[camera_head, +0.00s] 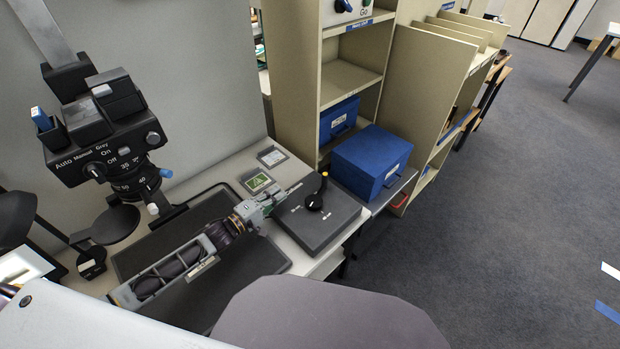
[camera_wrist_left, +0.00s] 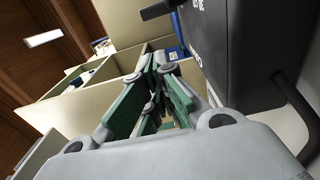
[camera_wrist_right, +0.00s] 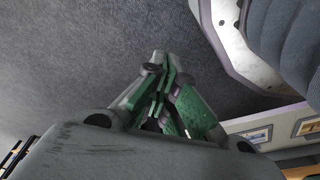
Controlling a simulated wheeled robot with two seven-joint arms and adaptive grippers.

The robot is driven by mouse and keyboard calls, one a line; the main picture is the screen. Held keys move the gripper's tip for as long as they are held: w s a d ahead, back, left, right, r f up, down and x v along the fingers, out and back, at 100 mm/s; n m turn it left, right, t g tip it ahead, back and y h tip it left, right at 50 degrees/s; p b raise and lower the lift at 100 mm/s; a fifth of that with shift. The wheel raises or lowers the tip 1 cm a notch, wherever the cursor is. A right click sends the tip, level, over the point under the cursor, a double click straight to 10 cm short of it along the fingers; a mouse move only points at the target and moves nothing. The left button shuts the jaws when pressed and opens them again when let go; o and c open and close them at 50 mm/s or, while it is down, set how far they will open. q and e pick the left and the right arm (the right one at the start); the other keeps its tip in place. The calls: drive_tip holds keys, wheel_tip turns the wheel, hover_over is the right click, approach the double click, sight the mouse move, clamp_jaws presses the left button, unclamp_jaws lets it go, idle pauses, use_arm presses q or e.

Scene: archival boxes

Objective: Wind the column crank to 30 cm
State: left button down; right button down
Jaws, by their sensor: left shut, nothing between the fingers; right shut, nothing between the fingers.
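The crank (camera_head: 315,201) is a black hub and arm with a yellow tip, on top of a dark grey box (camera_head: 337,228) with small white markings too small to read surely. The arm points toward the back of the box. My left gripper (camera_head: 299,187) is shut and empty, its fingertips just left of the crank; I cannot tell whether they touch it. In the left wrist view, its shut fingers (camera_wrist_left: 160,62) show beside a large dark box with white lettering (camera_wrist_left: 255,50). My right gripper (camera_wrist_right: 160,68) is shut and empty above the carpet in the right wrist view.
A camera head (camera_head: 105,130) with dials hangs over a dark baseboard (camera_head: 140,262) at left. Blue boxes (camera_head: 372,160) and beige shelves (camera_head: 290,75) stand behind. Open carpet (camera_head: 520,180) is at right.

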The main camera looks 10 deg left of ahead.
sight(319, 192)
use_arm(q)
drive_tip(key=shift+w+d, duration=0.1)
drive_tip(key=shift+w, duration=0.1)
use_arm(e)
drive_tip(key=shift+r, duration=0.1)
